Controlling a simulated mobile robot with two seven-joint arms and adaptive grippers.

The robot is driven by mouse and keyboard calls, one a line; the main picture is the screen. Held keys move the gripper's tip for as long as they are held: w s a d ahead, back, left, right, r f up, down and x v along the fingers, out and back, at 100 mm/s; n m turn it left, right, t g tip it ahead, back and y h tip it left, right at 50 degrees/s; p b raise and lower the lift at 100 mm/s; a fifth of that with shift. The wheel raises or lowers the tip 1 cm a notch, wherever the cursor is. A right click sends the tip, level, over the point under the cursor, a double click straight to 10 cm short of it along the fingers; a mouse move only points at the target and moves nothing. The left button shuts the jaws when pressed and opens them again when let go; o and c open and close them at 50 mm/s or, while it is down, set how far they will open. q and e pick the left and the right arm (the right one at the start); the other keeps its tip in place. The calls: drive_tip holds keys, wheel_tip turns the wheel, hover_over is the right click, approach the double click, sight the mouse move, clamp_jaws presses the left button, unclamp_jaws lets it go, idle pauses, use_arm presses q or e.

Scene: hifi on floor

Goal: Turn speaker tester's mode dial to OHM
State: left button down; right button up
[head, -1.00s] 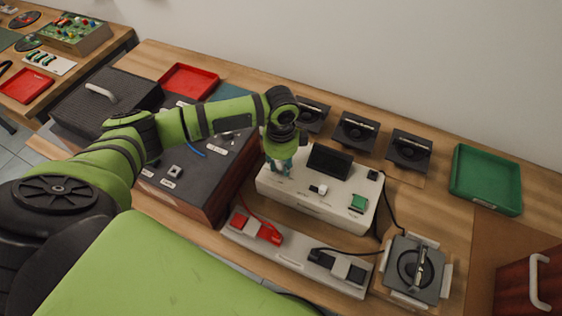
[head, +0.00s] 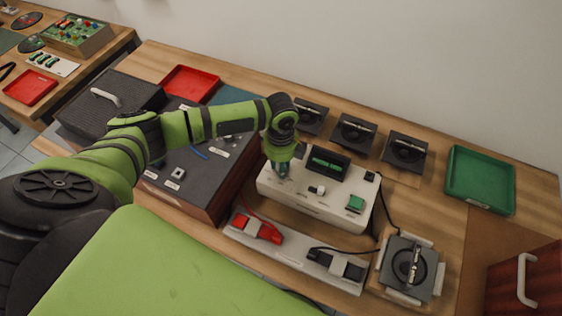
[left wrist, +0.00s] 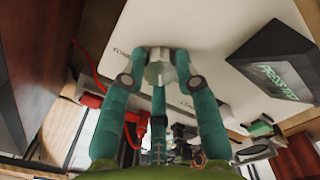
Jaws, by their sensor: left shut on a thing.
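The white speaker tester (head: 300,205) stands on the bench in the middle of the head view. Its black display (head: 327,163) is lit with green text, also seen in the left wrist view (left wrist: 277,80), where it seems to read "PRESS TEST". My left gripper (head: 281,168) is over the tester's left end. In the left wrist view its teal fingers (left wrist: 160,66) are shut on a pale round dial (left wrist: 157,74) on the tester's top. The dial's setting and labels are not readable. My right gripper is not in view.
A small white knob (head: 317,190) and a green button (head: 355,203) are on the tester. Red (head: 262,232) and black (head: 330,264) clips sit on the front strip. Speakers (head: 354,133) stand behind; another (head: 409,265) is front right. A green tray (head: 480,180) is at right.

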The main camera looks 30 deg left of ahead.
use_arm(q)
drive_tip(key=shift+m, duration=1.1)
drive_tip(key=c, duration=0.9)
unclamp_jaws()
wheel_tip(320, 180, up, 12)
